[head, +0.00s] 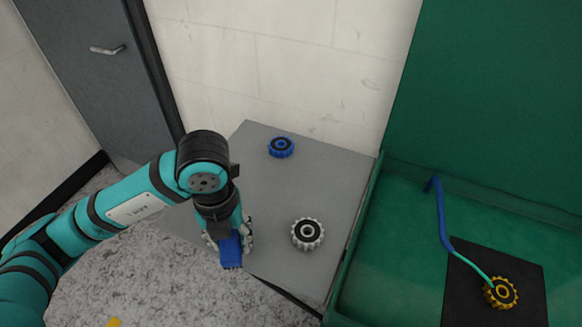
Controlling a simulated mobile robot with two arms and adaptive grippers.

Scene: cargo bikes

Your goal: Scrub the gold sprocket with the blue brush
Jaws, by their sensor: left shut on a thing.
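The gold sprocket (502,293) lies on a black mat (482,262) inside the green basin at the right. My left gripper (229,238) is shut on the blue brush (231,254), of which a blue block shows below the fingers. The gripper and brush are over the front left edge of the grey table, well apart from the gold sprocket. The fingers partly hide the brush. My right gripper is not in view.
The grey table (262,195) bears a blue sprocket (281,147) and a silver sprocket (308,234). The green basin (400,247) has a raised rim beside the table. A blue tube (441,215) with a teal end reaches the gold sprocket.

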